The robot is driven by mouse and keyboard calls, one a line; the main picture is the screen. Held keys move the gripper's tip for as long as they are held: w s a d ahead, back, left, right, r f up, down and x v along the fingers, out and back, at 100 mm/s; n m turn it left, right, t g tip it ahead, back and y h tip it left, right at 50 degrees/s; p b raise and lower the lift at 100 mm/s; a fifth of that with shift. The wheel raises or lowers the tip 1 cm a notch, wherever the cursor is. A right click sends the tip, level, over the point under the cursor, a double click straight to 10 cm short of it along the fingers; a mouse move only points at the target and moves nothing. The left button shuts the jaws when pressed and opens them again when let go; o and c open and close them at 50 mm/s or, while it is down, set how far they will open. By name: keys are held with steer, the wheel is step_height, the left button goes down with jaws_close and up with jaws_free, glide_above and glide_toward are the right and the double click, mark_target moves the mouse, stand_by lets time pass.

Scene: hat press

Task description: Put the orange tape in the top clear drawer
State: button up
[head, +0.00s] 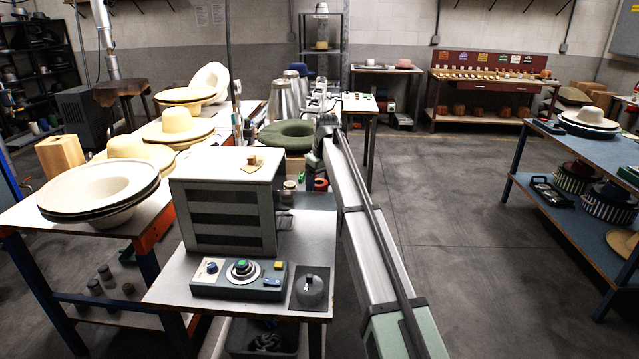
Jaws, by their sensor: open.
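An orange-red ring-shaped thing (321,184), which looks like the orange tape, sits right of the cabinet, close beside my arm. It is small and partly hidden, so I cannot be sure of it. A grey cabinet (179,215) stands on the front table with several dark, see-through drawer fronts stacked in its face. The top drawer (226,194) looks shut. My arm reaches from the bottom right up to a bend beyond the cabinet. I cannot make out my gripper there.
A control box (238,279) with knobs and a dark plate with a round knob (311,288) lie before the cabinet. A small wooden block (255,163) is on its top. Small cans (288,186) stand right of it. Hats (100,186) fill the left table.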

mark_target(323, 185)
step_height(323, 185, up, 12)
steer(key=s+d, duration=0.1)
steer(key=shift+d, duration=0.15)
stand_by(0.3)
